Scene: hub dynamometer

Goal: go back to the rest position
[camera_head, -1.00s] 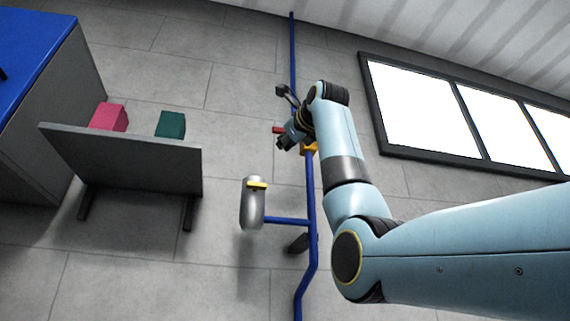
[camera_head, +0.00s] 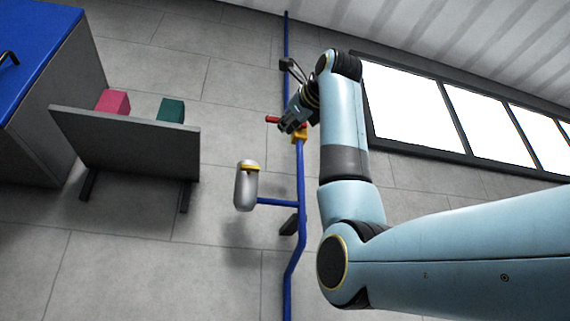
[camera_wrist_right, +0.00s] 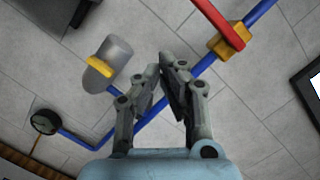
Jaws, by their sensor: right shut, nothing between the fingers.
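My right gripper (camera_head: 288,126) hangs from the light-blue arm beside the blue pipe, close to the red lever (camera_head: 272,119) in the head view. In the right wrist view its fingertips (camera_wrist_right: 167,72) are together with nothing between them. There the red lever (camera_wrist_right: 218,22) and its yellow valve body (camera_wrist_right: 230,40) lie beyond and to the right, apart from the fingers. My left gripper is not in view.
The blue pipe (camera_head: 290,270) carries a silver cylinder (camera_head: 245,190) with a yellow band. A gauge (camera_wrist_right: 44,121) shows in the wrist view. Floor between is clear.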

